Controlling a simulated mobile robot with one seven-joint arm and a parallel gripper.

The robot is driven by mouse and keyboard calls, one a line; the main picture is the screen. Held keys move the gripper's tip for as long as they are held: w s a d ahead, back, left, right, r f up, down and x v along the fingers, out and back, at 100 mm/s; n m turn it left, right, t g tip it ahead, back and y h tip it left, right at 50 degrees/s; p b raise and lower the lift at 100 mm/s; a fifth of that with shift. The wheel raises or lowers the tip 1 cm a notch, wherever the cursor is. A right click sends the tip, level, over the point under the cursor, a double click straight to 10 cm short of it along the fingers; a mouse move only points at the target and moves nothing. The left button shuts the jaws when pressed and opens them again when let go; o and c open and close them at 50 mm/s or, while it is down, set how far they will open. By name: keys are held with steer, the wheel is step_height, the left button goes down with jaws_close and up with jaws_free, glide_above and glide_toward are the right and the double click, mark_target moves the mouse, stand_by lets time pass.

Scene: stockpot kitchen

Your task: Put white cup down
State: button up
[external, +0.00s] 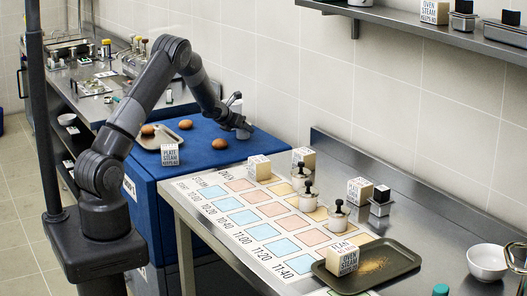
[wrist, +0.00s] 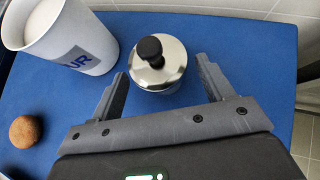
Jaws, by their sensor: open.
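The white cup (wrist: 73,38), with dark lettering on its side, stands on the blue surface at the upper left of the wrist view, outside my left finger. My gripper (wrist: 161,78) is open. A shiny metal canister with a black knob (wrist: 157,62) stands between its fingers, with a gap visible on either side. In the external view my gripper (external: 243,131) is low over the back right of the blue top. A small pale shape (external: 236,103) shows beside my wrist there; I cannot tell if it is the cup.
A brown round item (wrist: 24,131) lies below the cup in the wrist view. A tray (external: 160,138) and a lettered box (external: 170,155) are on the blue top (external: 215,170). The steel counter holds a printed grid (external: 232,218), boxes, knobbed canisters (external: 338,220) and a dark tray (external: 398,268).

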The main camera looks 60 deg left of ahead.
steer(key=v, duration=0.9)
steer(key=shift+s+r, duration=0.15)
steer(key=shift+s, duration=0.05)
steer(key=shift+d, duration=0.1)
steer(key=s+d+r+m+t+h, duration=0.15)
steer(key=d+r+m+h, duration=0.25)
steer(key=d+r+m, duration=0.9)
steer(key=s+d+r+m+g+h, duration=0.1)
steer(key=s+d+r+m+h, duration=0.2)
steer(key=d, duration=0.6)
steer(key=s+d+r+m+g+h, duration=0.1)
steer(key=s+d+r+m, duration=0.2)
steer(key=s+d+m, duration=0.4)
steer(key=s+d+m+g, duration=0.3)
steer(key=s+d+m, duration=0.6)
steer(key=s, duration=0.4)
steer(key=s+a+f+m+y, duration=0.1)
steer(key=s+m+y, duration=0.2)
steer(key=s+m, duration=0.5)
steer(key=s, duration=0.4)
steer(key=shift+a+m+g+y, duration=0.3)
steer(key=shift+a+g+y, duration=0.05)
steer(key=shift+a+y, duration=0.05)
